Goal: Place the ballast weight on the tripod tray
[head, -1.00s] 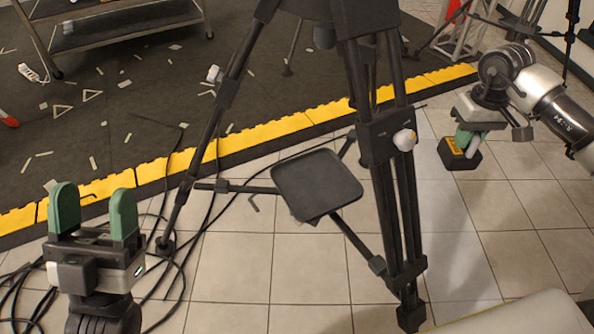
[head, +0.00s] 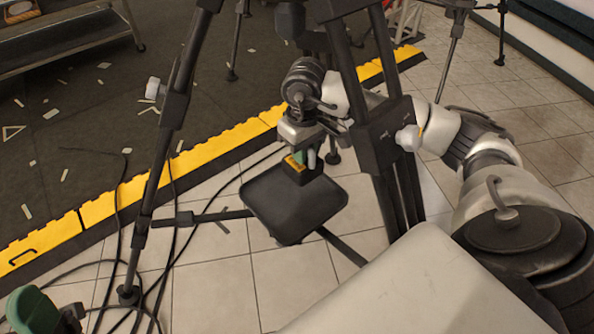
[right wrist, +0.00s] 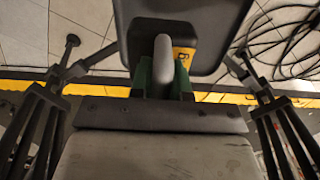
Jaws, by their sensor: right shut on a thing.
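The ballast weight, a black block with a yellow label (head: 297,162), is in my right gripper (head: 306,157), whose green fingers are shut on it. The tripod tray (head: 295,215) is a dark, rounded square plate between the tripod legs. In the head view the weight overlaps the tray's far edge; I cannot tell whether it touches. In the right wrist view the weight (right wrist: 184,54) lies beyond my right gripper (right wrist: 163,75), in front of the dark tray (right wrist: 225,15). My left gripper (head: 38,310) is cut off at the lower left, with one green finger showing.
Tripod legs (head: 165,135) stand around the tray, and my right arm reaches in behind the near right leg (head: 385,150). Black cables (head: 165,230) run over the tiles at left. A yellow-edged mat (head: 200,152) and a metal cart (head: 65,40) are further back.

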